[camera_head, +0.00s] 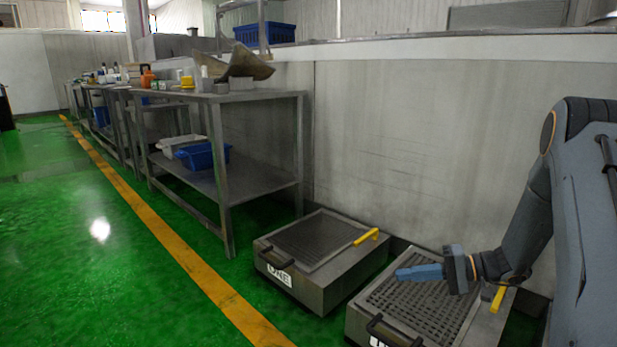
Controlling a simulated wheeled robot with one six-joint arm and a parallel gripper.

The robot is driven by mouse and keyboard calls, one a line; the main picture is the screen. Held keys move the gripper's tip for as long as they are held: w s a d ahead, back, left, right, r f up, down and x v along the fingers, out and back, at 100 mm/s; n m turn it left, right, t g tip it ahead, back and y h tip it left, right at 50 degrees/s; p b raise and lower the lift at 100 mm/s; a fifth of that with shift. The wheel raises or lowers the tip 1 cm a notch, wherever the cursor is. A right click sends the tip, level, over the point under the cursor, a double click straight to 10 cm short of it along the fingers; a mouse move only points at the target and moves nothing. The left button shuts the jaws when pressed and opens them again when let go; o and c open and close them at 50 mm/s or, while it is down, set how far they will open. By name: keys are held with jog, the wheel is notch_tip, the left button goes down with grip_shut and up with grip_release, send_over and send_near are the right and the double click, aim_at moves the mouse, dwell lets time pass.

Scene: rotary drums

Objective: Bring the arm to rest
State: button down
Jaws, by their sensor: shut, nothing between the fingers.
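My arm (535,215) comes in from the right edge of the head camera view and bends down toward the floor. My gripper (402,273) is at its end, pointing left, with its blue fingers shut and empty. It is over the grated top of the nearer low metal box (463,325). I cannot tell how high above the grate it is. Part of that box is hidden behind my gripper and wrist.
A second low metal box (341,284) with a yellow handle (366,237) stands to the left. Behind it are a metal table (270,97) and a blue bin (203,156) on its shelf. A grey wall (420,150) runs behind. Green floor (90,270) is clear at left.

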jog(key=s+a+r+n+g+h, duration=0.1)
jog(key=s+a+r+g+h, duration=0.2)
jog(key=a, duration=0.4)
jog(key=s+a+r+n+g+h, duration=0.1)
jog(key=s+a+r+n+g, duration=0.1)
jog(key=s+a+r, duration=0.35)
jog(key=s+a+r+n+g+h, duration=0.15)
jog(key=s+a, duration=0.35)
jog(key=a, duration=0.5)
jog(key=s+a+r+n+t+h, duration=0.1)
jog(key=s+a+r+n+h, duration=0.15)
jog(key=s, duration=0.95)
jog(key=s+a+r+n+t+h, duration=0.2)
jog(key=s+a+r+h, duration=0.2)
jog(key=s, duration=0.8)
jog(key=d+r+m+h+p, duration=0.1)
jog(key=d+r+m+p, duration=0.2)
jog(key=d+r+p, duration=0.7)
jog(key=d+r+m+h+p, duration=0.1)
jog(key=d+r+m+p, duration=0.2)
jog(key=d+r+p, duration=0.7)
notch_tip(320, 180, up, 7)
jog(key=p, duration=1.6)
jog(key=shift+w+d, duration=0.2)
jog(key=shift+d, duration=0.2)
jog(key=shift+r+g, duration=0.1)
jog(key=shift+g, duration=0.15)
